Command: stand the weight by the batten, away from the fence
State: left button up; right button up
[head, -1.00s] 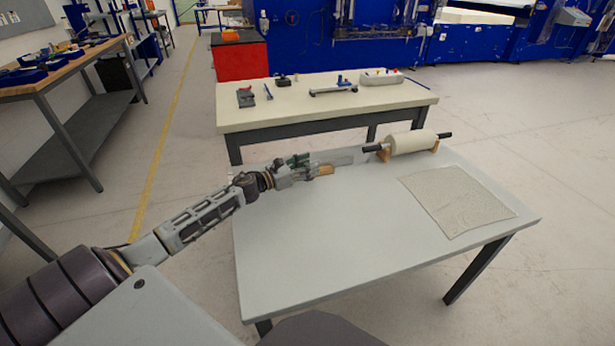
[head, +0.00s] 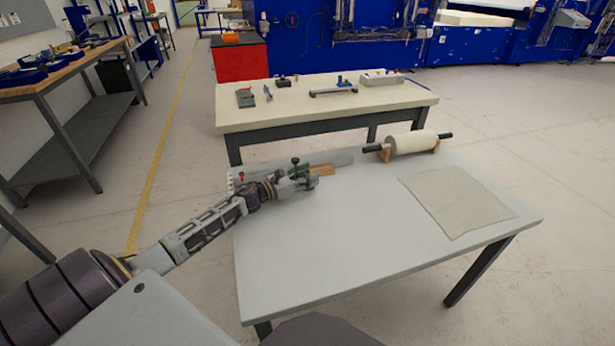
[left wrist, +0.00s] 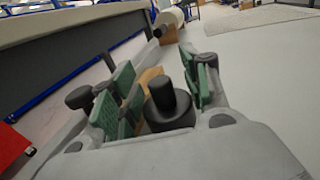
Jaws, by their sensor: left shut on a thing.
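The weight (left wrist: 168,108), a black cylinder with a narrower black knob, stands between the green finger pads of my left gripper (left wrist: 160,95) in the left wrist view. My left gripper (head: 302,177) is shut on it, low over the far left part of the grey table (head: 340,240). The weight's base and its contact with the table are hidden. The wooden batten (head: 322,169) shows just beyond the fingertips, partly covered by the gripper. The grey fence (head: 340,158) runs along the table's back edge, behind the gripper; the gap to the weight is unclear. My right gripper is out of view.
A pale roller (head: 410,143) with black ends rests on wooden cradles at the back right. A thin pale sheet (head: 457,200) lies on the right. The table's middle and front are clear. A second bench (head: 300,110) with tools stands behind.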

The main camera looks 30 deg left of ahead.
pick_arm(q)
jog(key=shift+r, duration=0.1)
jog(key=o, duration=1.1)
jog(key=shift+f, duration=0.2)
jog(key=o, duration=0.4)
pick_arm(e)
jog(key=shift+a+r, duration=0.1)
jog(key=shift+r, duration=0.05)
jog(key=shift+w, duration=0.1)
pick_arm(q)
jog(key=shift+r, duration=0.2)
